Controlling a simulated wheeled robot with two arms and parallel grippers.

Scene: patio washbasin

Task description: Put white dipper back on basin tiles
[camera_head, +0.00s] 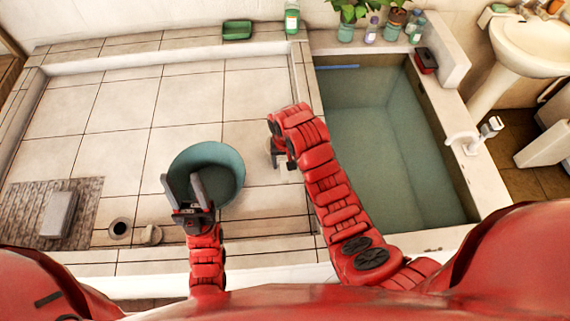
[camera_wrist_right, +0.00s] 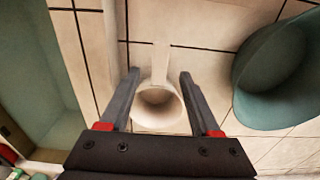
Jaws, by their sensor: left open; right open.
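The white dipper (camera_wrist_right: 158,103) shows in the right wrist view as a round cup with its opening toward the camera and a flat pale handle pointing up the picture. My right gripper (camera_wrist_right: 158,75) is open, with one finger on each side of the cup; I cannot tell whether they touch it. In the head view my right gripper (camera_head: 279,157) is low over the floor tiles and largely hides the dipper. My left gripper (camera_head: 183,188) is open and empty at the near left rim of the teal bucket (camera_head: 226,160). The tiled basin (camera_head: 388,130) lies to the right.
The bucket stands between my grippers; it also shows in the right wrist view (camera_wrist_right: 280,75). A white item (camera_head: 461,139) sits on the basin's right ledge. A red box (camera_head: 426,60), bottles and plants stand at the back. The left floor tiles are mostly clear.

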